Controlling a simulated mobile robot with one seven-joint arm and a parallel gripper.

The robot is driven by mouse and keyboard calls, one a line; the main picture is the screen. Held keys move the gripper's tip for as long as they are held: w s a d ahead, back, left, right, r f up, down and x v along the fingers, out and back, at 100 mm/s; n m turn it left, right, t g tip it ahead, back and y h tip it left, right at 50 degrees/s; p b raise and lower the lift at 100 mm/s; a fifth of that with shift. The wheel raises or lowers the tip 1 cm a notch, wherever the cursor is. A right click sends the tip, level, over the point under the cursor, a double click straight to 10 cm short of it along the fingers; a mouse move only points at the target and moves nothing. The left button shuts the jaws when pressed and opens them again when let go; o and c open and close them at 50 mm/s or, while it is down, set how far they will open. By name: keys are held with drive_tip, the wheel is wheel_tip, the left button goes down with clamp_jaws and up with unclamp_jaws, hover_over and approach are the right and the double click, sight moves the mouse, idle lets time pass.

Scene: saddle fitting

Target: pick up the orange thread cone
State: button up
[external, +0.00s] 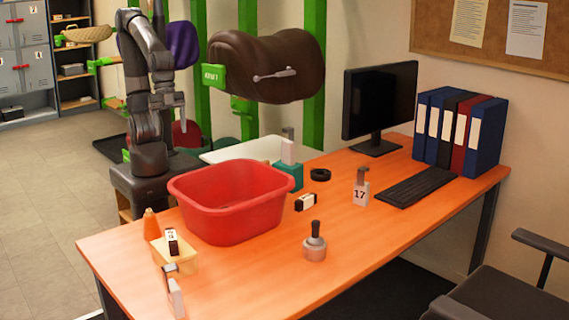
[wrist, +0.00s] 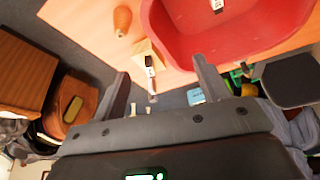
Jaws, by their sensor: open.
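The orange thread cone (external: 151,224) stands upright near the left end of the orange table, beside the red basin and just behind a cream box. In the wrist view the cone (wrist: 122,20) shows at the top, left of centre, beyond my fingertips. My gripper (wrist: 160,75) is open with nothing between its fingers. In the external view my gripper (external: 176,100) is raised above and behind the table's far left edge, well apart from the cone.
The red basin (external: 225,225) stands right of the cone. The cream box (external: 186,254) carries a small black-and-white labelled item (external: 172,241). A grey stamp-like object (external: 315,243) and a monitor (external: 380,100) are farther right. The table's front middle is mostly clear.

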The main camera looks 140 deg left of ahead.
drive_tip(key=w+d+f+m+g, duration=0.1)
drive_tip(key=w+d+f+m, duration=0.25)
drive_tip(key=d+f, duration=0.25)
drive_tip(key=m+g, duration=0.2)
drive_tip(key=m, duration=0.1)
approach(149, 215)
drive_tip(key=shift+s+a+f+n, duration=0.1)
drive_tip(key=shift+f+n, duration=0.15)
drive_tip(key=shift+f, duration=0.15)
drive_tip(key=f, duration=0.5)
drive_tip(key=shift+d+f, duration=0.2)
drive_tip(key=shift+d, duration=0.1)
drive_tip(key=shift+d+f, duration=0.1)
drive_tip(key=shift+f, duration=2.7)
drive_tip(key=shift+c, duration=0.4)
drive_tip(key=c, duration=1)
drive_tip(key=shift+c, duration=0.2)
